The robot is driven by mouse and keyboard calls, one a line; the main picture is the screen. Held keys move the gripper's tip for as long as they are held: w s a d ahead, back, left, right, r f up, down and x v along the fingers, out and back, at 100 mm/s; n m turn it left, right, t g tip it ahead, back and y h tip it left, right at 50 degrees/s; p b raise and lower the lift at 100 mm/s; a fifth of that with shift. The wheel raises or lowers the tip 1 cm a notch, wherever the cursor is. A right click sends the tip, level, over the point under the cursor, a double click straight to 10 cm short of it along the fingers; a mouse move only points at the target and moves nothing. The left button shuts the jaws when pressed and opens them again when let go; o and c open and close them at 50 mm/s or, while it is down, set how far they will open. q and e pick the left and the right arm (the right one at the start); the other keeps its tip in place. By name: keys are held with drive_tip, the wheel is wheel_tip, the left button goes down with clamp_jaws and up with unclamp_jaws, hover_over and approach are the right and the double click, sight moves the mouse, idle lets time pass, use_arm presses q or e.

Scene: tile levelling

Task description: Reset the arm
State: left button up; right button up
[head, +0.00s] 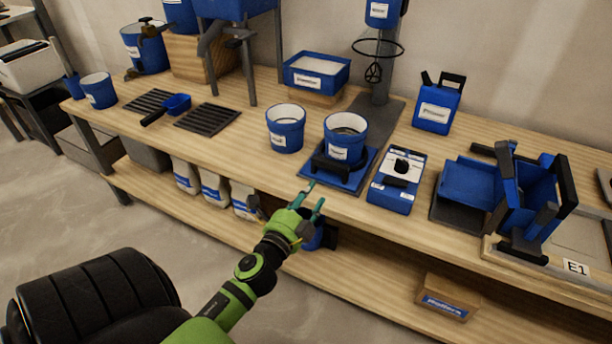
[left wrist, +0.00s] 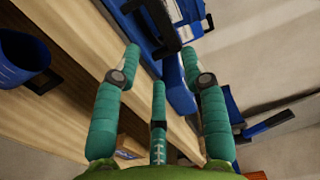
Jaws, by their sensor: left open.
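My left arm, green with black joints, reaches up from the bottom of the head view. Its left gripper (head: 313,194) has teal fingers and stands in front of the bench's front edge. The fingers are apart with nothing between them. In the left wrist view the left gripper (left wrist: 160,72) also shows its spread teal fingers, with the bench edge and blue items beyond. The nearest item is a blue bucket (head: 345,139) on a blue platform (head: 339,178) with a black handle piece, just beyond the fingertips. My right gripper is not in view.
The wooden workbench (head: 240,151) holds another blue bucket (head: 285,128), a blue box with a dial (head: 391,196), a blue canister (head: 437,104), and a blue tray (head: 316,75). A blue-and-black frame (head: 530,200) stands at the right. The lower shelf holds bags and a cardboard box (head: 447,295).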

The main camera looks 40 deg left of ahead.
use_arm(q)
drive_tip(key=shift+s+d, duration=0.1)
drive_tip(key=shift+s, duration=0.5)
